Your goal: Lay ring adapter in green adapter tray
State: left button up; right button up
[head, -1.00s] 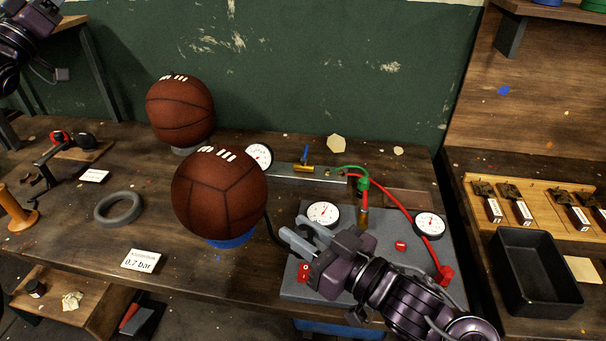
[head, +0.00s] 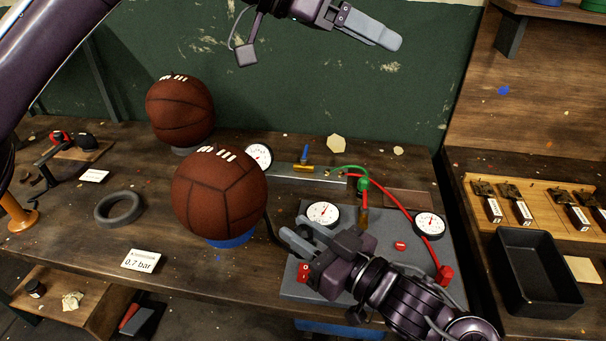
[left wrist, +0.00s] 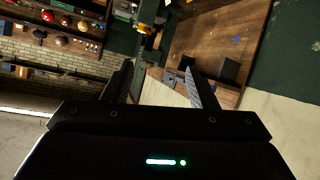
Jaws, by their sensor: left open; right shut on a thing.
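My left gripper (head: 385,32) is raised in front of the green wall, high above the bench. In the left wrist view its two fingers (left wrist: 160,82) stand apart with nothing between them. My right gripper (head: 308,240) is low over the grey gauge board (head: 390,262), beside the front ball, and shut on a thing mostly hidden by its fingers. I cannot make out a ring adapter for certain. A green round thing (head: 592,4), cut off by the top right edge, may be the green adapter tray.
Two brown leather balls (head: 220,190) (head: 180,108) stand on the bench. A grey ring (head: 119,208), a "0.7 bar" card (head: 143,260) and gauges (head: 323,214) lie around them. A black bin (head: 538,270) and a wooden rack (head: 530,205) are at right. A blue round thing (head: 547,2) is on the shelf.

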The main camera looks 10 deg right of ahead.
pick_arm(q)
jog(key=s+d+f+y, duration=0.1)
jog(key=s+f+y, duration=0.2)
jog(key=s+f, duration=0.15)
jog(key=n+t+y, duration=0.1)
jog(key=n+y, duration=0.5)
jog(key=y, duration=0.3)
send_near(305, 229)
jog(key=shift+d+f+n+y, duration=0.15)
jog(key=shift+f+n+y, duration=0.15)
jog(key=f, duration=1.1)
jog(key=shift+s+d+f, duration=0.15)
jog(key=shift+d, duration=0.1)
jog(key=c, duration=0.9)
grip_shut()
pick_arm(e)
jog(key=o, duration=1)
